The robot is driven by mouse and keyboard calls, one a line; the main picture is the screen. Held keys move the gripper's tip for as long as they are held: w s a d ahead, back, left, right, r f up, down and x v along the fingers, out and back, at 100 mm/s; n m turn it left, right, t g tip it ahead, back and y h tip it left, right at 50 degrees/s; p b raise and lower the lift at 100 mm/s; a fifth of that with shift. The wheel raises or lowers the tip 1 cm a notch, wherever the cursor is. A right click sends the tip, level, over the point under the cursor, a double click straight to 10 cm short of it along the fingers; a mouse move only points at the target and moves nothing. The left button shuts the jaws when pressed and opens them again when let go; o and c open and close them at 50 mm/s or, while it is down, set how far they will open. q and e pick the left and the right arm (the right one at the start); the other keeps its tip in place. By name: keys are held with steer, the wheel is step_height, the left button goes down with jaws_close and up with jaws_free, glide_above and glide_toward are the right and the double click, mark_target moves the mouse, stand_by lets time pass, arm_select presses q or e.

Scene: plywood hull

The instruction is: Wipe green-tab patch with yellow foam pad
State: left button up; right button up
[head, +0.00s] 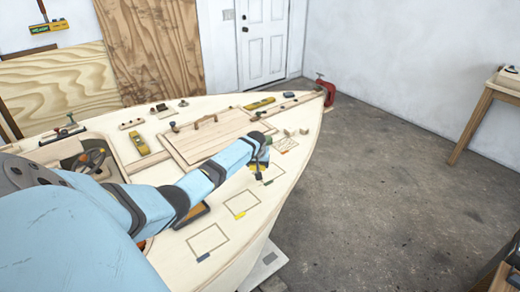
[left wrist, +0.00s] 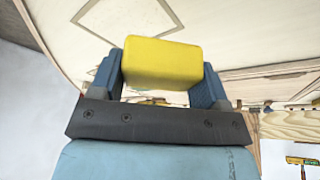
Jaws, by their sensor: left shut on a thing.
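My left gripper (head: 259,168) is over the pale deck of the hull, its fingers mostly hidden by my arm in the head view. In the left wrist view it is shut on the yellow foam pad (left wrist: 162,62), one blue finger at each end. Right by the gripper is a partly hidden outlined patch (head: 274,170) with a small dark tab (head: 268,183), perhaps green; I cannot tell its colour for sure. An outlined patch (left wrist: 108,40) also shows beyond the pad in the left wrist view. Whether the pad touches the deck is unclear. My right gripper is not in view.
Nearer patches have a yellow tab (head: 240,215) and a grey-blue tab (head: 203,257). A patch with brownish marks (head: 286,146) lies farther on, beside small blocks (head: 304,131). A hatch with a handle (head: 206,121) and a yellow level (head: 139,143) are left of my arm.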

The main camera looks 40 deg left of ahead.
arm_select(q)
steer(key=shift+r+p, duration=0.8)
steer(key=shift+r, duration=0.55)
